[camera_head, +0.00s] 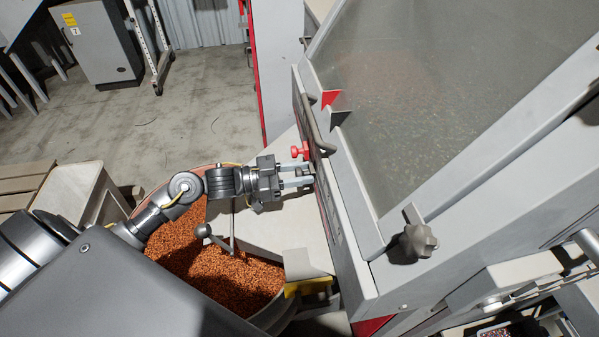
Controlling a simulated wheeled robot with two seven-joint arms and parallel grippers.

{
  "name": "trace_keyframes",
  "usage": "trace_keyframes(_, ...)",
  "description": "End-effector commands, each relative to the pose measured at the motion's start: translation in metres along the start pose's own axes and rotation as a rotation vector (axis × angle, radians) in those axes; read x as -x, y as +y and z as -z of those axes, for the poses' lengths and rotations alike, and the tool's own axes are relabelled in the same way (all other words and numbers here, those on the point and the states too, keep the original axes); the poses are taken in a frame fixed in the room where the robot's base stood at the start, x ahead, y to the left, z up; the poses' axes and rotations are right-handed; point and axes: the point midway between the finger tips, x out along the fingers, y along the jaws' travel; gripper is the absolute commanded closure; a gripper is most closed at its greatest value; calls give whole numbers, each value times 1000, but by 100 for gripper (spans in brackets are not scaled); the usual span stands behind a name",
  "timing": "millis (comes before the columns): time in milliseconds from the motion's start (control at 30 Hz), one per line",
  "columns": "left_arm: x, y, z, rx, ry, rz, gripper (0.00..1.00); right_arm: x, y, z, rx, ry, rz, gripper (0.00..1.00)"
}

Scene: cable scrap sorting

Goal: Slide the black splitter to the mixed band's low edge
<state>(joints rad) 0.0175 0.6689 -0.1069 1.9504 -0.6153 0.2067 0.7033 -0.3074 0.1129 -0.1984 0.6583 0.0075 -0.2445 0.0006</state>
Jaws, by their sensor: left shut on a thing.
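The black splitter (338,115) shows as a dark wedge at the left edge of the sloping deck (420,105), just below a red wedge (331,97). A red knob (300,150) sticks out from the machine's front edge. My left gripper (311,176) is at that edge, just below the red knob in the picture. It is shut on a small part there, which looks like the black splitter's knob; the fingers mostly hide it. Grains form a faint reddish-brown patch on the deck, and the mixed band's edges cannot be made out. My right gripper is not in view.
A grey bar handle (316,130) runs along the machine edge close to my gripper. A tub of copper-coloured granules (240,282) stands below my left arm. A grey star knob (418,239) sits at the deck's lower corner. Open floor lies at upper left.

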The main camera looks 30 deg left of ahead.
Motion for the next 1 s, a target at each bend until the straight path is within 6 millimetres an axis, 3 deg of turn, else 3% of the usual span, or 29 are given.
trace_keyframes(133,0,8,2,1,-1,-1,100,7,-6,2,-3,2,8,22)
trace_keyframes(367,0,41,2,3,-2,-3,100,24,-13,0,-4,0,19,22)
trace_keyframes(600,0,40,0,-1,0,0,100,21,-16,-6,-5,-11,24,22)
trace_keyframes(633,0,40,0,-1,0,1,66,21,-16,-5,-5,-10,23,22)
trace_keyframes(700,0,40,0,-1,0,1,57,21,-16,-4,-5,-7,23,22)
trace_keyframes(767,0,40,0,-1,0,1,50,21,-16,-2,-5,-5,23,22)
trace_keyframes(1000,0,40,0,0,0,0,50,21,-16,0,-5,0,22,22)
